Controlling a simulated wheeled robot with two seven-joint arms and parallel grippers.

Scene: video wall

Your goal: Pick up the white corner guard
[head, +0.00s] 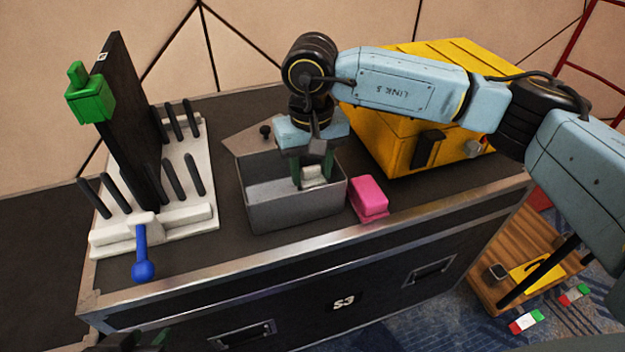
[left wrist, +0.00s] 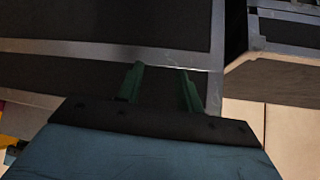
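The white corner guard (head: 314,175) is a small pale block inside the grey bin (head: 298,212). My right gripper (head: 313,178) reaches down into the bin, with one green finger on each side of the guard. The fingers look close to or touching its sides; I cannot tell whether they are clamped on it. The guard's underside is hidden. My left gripper (left wrist: 160,72) shows in the left wrist view with its two green fingers apart and nothing between them.
A pink block (head: 369,199) sits right of the bin, before a yellow case (head: 400,135). The case top's front edge is metal.

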